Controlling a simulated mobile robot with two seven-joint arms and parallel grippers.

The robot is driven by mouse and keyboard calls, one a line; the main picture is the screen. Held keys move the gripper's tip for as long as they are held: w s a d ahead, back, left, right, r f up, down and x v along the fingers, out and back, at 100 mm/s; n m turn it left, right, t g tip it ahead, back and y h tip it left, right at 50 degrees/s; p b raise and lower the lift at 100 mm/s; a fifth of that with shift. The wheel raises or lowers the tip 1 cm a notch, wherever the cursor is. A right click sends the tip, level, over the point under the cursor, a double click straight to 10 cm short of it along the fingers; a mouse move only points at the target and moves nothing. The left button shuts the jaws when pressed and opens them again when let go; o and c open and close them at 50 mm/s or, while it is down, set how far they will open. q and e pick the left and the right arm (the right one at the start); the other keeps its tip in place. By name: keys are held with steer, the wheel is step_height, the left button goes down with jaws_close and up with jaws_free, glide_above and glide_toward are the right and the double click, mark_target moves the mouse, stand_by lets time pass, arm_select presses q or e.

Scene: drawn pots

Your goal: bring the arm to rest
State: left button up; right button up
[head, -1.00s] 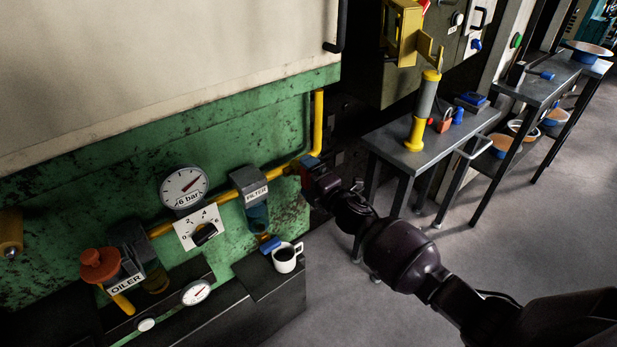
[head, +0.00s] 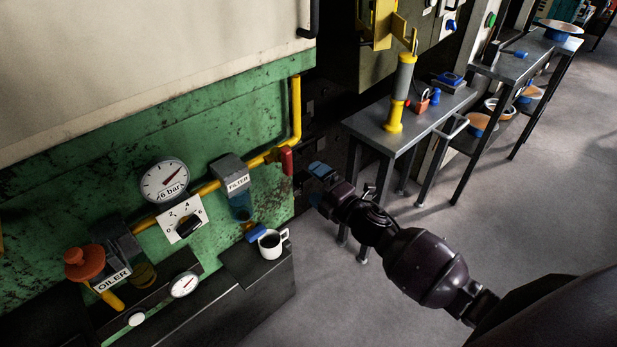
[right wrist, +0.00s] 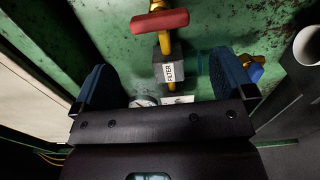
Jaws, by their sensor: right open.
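My right gripper (head: 316,182) is open and empty in the head view, a little to the right of the red valve handle (head: 286,161) on the yellow pipe (head: 297,108). In the right wrist view its two blue fingers stand wide apart (right wrist: 168,85), with nothing between them held. The red handle (right wrist: 160,21) shows beyond the fingers there, apart from them, above the filter (right wrist: 169,70). My right arm reaches in from the lower right of the head view. My left gripper is not in view.
A white mug (head: 271,244) stands on the dark ledge below the filter (head: 236,183). The gauge (head: 164,182), regulator (head: 182,220) and oiler (head: 113,283) line the green wall. A grey bench (head: 418,122) with a yellow-and-grey cylinder (head: 401,92) stands behind my arm. The floor (head: 385,310) is clear.

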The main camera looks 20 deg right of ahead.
steer(key=shift+s, duration=0.2)
stand_by(0.5)
steer(key=s+d+f+m+g+h, duration=0.1)
steer(key=s+f+m+g+h, duration=0.1)
steer(key=s+f+m, duration=0.2)
steer(key=s+d+f+m+g+h, duration=0.1)
steer(key=s+f+m, duration=0.4)
steer(key=s+m, duration=0.5)
steer(key=s+d+f+m+g+h, duration=0.1)
steer(key=s+f+m+g+h, duration=0.1)
steer(key=s+m, duration=0.5)
steer(key=s+f+h, duration=0.1)
steer(key=s+f, duration=0.1)
steer(key=s, duration=0.3)
steer(key=shift+s+d+f+g, duration=0.25)
steer(key=shift+s+f+g, duration=0.05)
steer(key=shift+s+g, duration=0.1)
steer(key=shift+w, duration=0.1)
